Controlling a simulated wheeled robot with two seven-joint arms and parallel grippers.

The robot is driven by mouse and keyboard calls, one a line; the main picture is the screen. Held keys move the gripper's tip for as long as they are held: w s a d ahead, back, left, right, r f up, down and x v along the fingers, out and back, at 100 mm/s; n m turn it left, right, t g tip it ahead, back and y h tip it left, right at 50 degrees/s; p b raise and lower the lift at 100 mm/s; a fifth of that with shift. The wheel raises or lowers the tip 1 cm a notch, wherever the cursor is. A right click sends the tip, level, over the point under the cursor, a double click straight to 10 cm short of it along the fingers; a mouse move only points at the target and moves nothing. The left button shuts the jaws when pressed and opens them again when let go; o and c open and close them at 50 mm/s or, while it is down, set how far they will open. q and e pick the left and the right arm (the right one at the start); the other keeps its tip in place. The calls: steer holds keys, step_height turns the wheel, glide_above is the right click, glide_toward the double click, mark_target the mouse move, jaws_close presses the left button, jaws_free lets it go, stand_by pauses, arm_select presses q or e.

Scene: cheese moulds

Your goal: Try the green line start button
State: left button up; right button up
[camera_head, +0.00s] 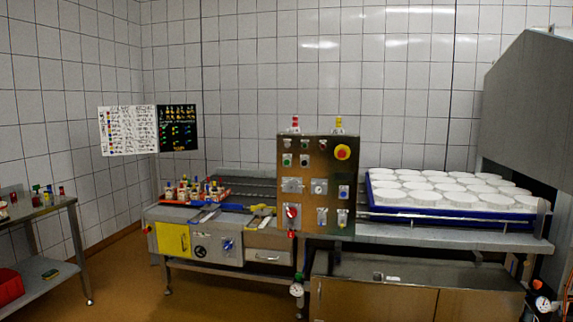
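A steel control panel (318,210) stands upright at the middle of the line in the head view. Its upper left part bears small buttons in two rows. Labels are too small to read, so I cannot tell which is line start. A large red mushroom button (342,152) on yellow is at the upper right. Neither of my grippers is in view, and nothing covers the panel.
White round moulds fill a blue tray (448,214) right of the panel. Left is a conveyor bench with a yellow plate (173,240) and several small bottles. A side table (38,212) stands at far left. The brown floor (125,280) between them is clear.

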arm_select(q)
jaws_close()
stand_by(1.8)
